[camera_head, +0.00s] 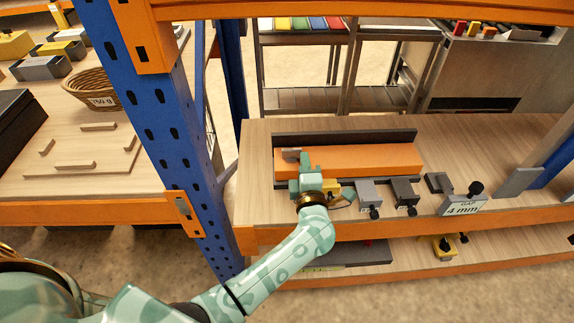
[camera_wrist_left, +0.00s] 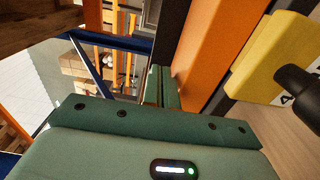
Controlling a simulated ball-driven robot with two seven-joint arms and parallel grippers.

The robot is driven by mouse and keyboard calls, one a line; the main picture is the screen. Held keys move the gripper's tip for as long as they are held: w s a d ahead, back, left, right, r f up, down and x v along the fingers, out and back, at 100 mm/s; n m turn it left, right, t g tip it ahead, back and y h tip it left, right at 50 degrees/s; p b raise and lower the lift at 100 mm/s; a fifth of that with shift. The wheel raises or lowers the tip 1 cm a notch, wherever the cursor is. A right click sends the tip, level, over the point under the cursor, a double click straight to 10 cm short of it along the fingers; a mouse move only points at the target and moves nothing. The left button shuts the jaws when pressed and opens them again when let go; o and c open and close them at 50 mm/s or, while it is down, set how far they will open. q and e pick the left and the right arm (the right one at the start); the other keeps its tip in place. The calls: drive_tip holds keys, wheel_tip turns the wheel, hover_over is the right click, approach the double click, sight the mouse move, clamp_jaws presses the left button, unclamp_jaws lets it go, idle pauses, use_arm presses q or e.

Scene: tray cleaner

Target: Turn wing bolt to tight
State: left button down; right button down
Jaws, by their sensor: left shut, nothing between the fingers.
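My left gripper (camera_head: 306,158) reaches over the front of a long orange bar (camera_head: 375,160) on the wooden shelf. Its fingers are shut and empty, and they show together in the left wrist view (camera_wrist_left: 161,88). A yellow block (camera_wrist_left: 262,60) with a black knob (camera_wrist_left: 298,85), which may be the wing bolt, is to the right of the fingers and apart from them. In the head view the yellow block (camera_head: 331,186) is partly hidden by my gripper. Two grey blocks (camera_head: 368,191) (camera_head: 404,190) with black knobs stand to its right. My right gripper is not in view.
A dark backing strip (camera_head: 345,137) runs behind the orange bar. A "4 mm" card (camera_head: 462,208) and a black knob (camera_head: 476,188) are at the right. A blue post (camera_head: 165,110) rises left of the shelf. A lower shelf holds another yellow block (camera_head: 443,248).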

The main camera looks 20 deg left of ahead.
use_arm(q)
drive_tip(key=shift+w+d, duration=0.15)
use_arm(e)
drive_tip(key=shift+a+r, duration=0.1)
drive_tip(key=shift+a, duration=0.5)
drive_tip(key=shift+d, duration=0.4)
